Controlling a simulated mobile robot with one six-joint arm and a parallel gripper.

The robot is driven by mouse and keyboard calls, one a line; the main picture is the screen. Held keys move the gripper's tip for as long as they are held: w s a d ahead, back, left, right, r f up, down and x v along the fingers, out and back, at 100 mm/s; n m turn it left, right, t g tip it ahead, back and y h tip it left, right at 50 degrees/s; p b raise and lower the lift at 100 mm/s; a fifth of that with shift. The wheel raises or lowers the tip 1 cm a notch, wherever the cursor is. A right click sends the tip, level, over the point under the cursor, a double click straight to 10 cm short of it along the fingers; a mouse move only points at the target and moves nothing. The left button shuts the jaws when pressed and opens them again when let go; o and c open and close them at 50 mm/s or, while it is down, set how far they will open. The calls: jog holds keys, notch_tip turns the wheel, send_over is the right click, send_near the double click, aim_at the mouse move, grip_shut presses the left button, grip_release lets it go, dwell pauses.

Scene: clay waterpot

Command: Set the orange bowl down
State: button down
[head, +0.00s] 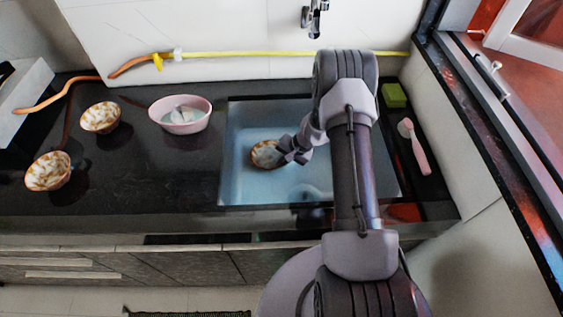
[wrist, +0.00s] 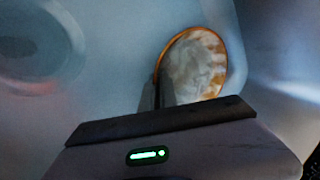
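The orange bowl, white with an orange-brown pattern and rim, is inside the blue sink in the head view (head: 263,153). In the wrist view the bowl (wrist: 200,65) is just beyond my gripper, its rim between the dark fingers. My gripper (head: 283,154) reaches into the sink from the right and appears shut on the bowl's near edge. The fingers hide part of that rim. I cannot tell whether the bowl touches the sink floor.
The blue sink (head: 238,180) is otherwise clear, with a round drain (wrist: 35,45). Two similar patterned bowls (head: 100,117) (head: 48,171) and a pink basin (head: 190,127) stand on the dark counter to the left. A green sponge (head: 394,95) and pink brush (head: 418,152) lie right.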

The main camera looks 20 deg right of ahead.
jog(key=c, duration=1.6)
grip_release()
jog(key=shift+c, duration=0.2)
jog(key=shift+r, duration=0.1)
jog(key=p+v, duration=0.5)
jog(key=v, duration=0.7)
jog(key=s+a+r+n, duration=0.1)
jog(key=a+r, duration=0.3)
jog(key=r, duration=0.5)
jog(key=s+a+r+n, duration=0.15)
jog(key=a+r, duration=0.25)
jog(key=r, duration=0.4)
jog(key=s+a+r+n, duration=0.1)
jog(key=a+r, duration=0.4)
jog(key=r, duration=0.4)
jog(key=s+a+r, duration=0.2)
jog(key=s+r, duration=0.1)
jog(key=s, duration=0.4)
jog(key=s+a+r+n+t+h, duration=0.1)
jog(key=s+a+r, duration=0.1)
jog(key=s, duration=0.4)
jog(key=s+a+r+t, duration=0.1)
jog(key=s+a+r, duration=0.1)
jog(key=s+r, duration=0.3)
jog(key=s, duration=0.2)
jog(key=shift+s+a+h, duration=0.3)
jog(key=shift+s+a, duration=0.05)
